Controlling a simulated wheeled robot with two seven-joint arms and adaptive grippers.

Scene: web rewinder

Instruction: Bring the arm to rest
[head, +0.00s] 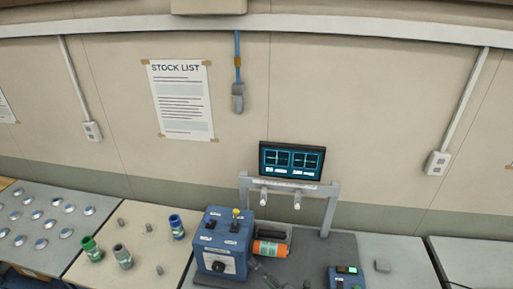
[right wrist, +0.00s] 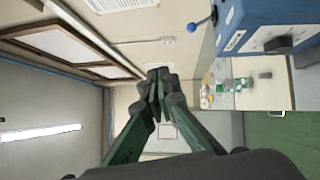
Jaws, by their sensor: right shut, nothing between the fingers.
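My right gripper (right wrist: 157,78) fills the middle of the right wrist view. Its two dark fingers with green sides meet at the tips, and it is shut and empty. It points into open space, with nothing touching its tips. In the head view, a small dark grey shape shows at the bottom, just right of the blue control box (head: 224,243); I cannot tell for sure whether it is part of my right gripper. My left gripper does not show in either view.
An orange roll (head: 270,247) lies beside the control box, under a frame with a monitor (head: 291,160). Coloured cores, including a blue one (head: 177,227) and a green one (head: 91,248), stand on the left table. The control box (right wrist: 275,25) also shows at upper right in the wrist view.

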